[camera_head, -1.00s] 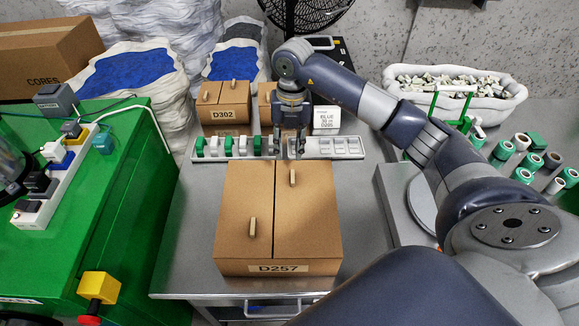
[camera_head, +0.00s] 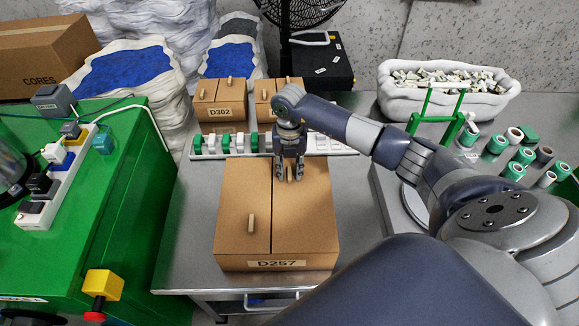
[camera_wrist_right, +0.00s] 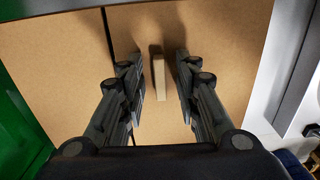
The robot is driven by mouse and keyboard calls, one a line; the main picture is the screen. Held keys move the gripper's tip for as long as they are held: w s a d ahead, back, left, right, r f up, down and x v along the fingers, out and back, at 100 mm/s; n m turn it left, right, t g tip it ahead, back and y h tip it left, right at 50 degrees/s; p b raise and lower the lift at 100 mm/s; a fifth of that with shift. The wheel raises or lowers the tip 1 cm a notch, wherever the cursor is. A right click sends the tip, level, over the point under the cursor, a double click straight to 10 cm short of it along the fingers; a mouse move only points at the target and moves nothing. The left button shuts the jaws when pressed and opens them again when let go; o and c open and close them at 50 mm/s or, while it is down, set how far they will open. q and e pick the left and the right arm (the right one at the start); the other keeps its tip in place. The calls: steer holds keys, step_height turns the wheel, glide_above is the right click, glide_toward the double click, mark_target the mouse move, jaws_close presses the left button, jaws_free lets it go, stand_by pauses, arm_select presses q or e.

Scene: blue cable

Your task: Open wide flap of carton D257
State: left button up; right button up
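Carton D257 (camera_head: 263,264) stands closed on the grey table, its top split into a narrower left flap (camera_head: 240,205) and a wider right flap (camera_head: 305,215). Each flap has a small wooden tab; the left tab (camera_head: 251,223) is near the front, the right tab (camera_head: 290,174) near the back. My right gripper (camera_head: 289,176) is over the back of the wide flap, pointing down. In the right wrist view its open fingers (camera_wrist_right: 158,85) stand on either side of the right tab (camera_wrist_right: 158,75), with gaps on both sides. My left gripper is not in view.
A white tray (camera_head: 345,150) with green and white pieces lies behind the carton. Carton D302 (camera_head: 222,112) and another small carton stand behind it. A green machine (camera_head: 95,215) is at left; green and white spools (camera_head: 497,145) are at right.

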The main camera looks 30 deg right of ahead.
jaws_close()
steer(key=shift+r, duration=0.1)
